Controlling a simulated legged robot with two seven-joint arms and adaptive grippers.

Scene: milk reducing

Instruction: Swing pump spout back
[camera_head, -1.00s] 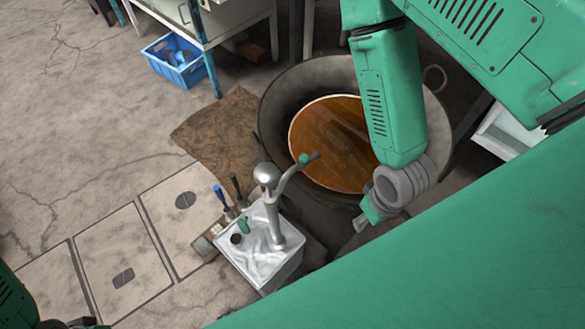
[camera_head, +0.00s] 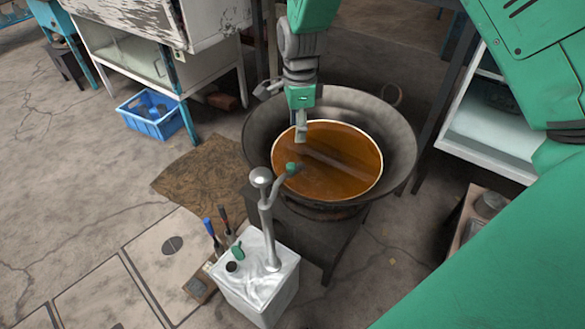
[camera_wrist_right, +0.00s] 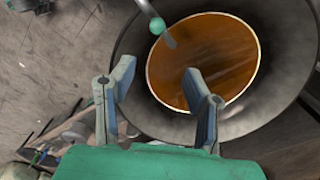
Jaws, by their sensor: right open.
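The metal pump stands on a white-silver canister (camera_head: 258,278) beside the wok. Its spout (camera_head: 268,215) rises beside a round knob (camera_head: 262,178) and bends right over the wok's near-left rim. A green collar (camera_head: 291,168) sits near its dark tip. My right gripper (camera_head: 301,136) hangs over the wok, beyond the spout tip and apart from it. In the right wrist view its two fingers (camera_wrist_right: 158,68) are spread with nothing between them, and the green collar (camera_wrist_right: 157,25) shows ahead of them. My left gripper is not in view.
The dark wok (camera_head: 400,150) holds amber liquid (camera_head: 345,170) and stands on a dark stand. A blue crate (camera_head: 152,122) and a brown mat (camera_head: 200,175) lie on the floor to the left. Tools with blue and dark handles (camera_head: 210,230) stand beside the canister.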

